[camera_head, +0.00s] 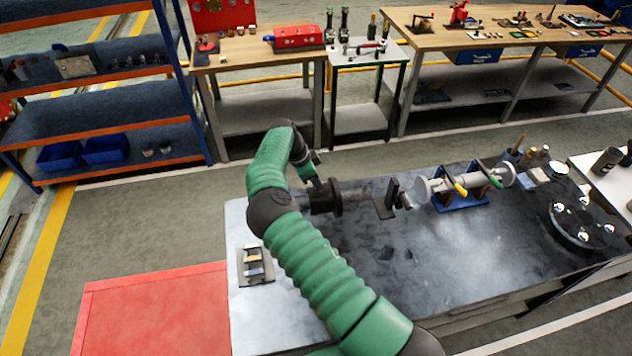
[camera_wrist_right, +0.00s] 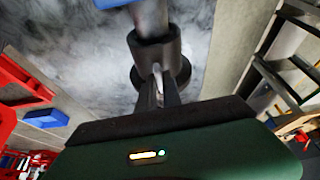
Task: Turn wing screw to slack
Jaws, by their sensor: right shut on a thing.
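A dark round fixture (camera_head: 326,199) with a flange stands on the grey metal-topped bench, left of the middle. My right gripper (camera_head: 314,180) reaches it from behind and left, with my green arm curving over the bench. In the right wrist view the black fixture (camera_wrist_right: 155,50) shows a collar and a wider flange. My right gripper (camera_wrist_right: 158,88) is shut there on a thin grey piece, which looks like the wing screw (camera_wrist_right: 157,72). The fingers hide most of it, so its turn angle cannot be told. My left gripper is not in view.
A dark angled bracket (camera_head: 388,200) stands to the right of the fixture. Further right are a grey pipe on a blue stand (camera_head: 460,200) with yellow and green handles, and a round plate (camera_head: 583,222). A small tray (camera_head: 254,275) lies at the bench's left.

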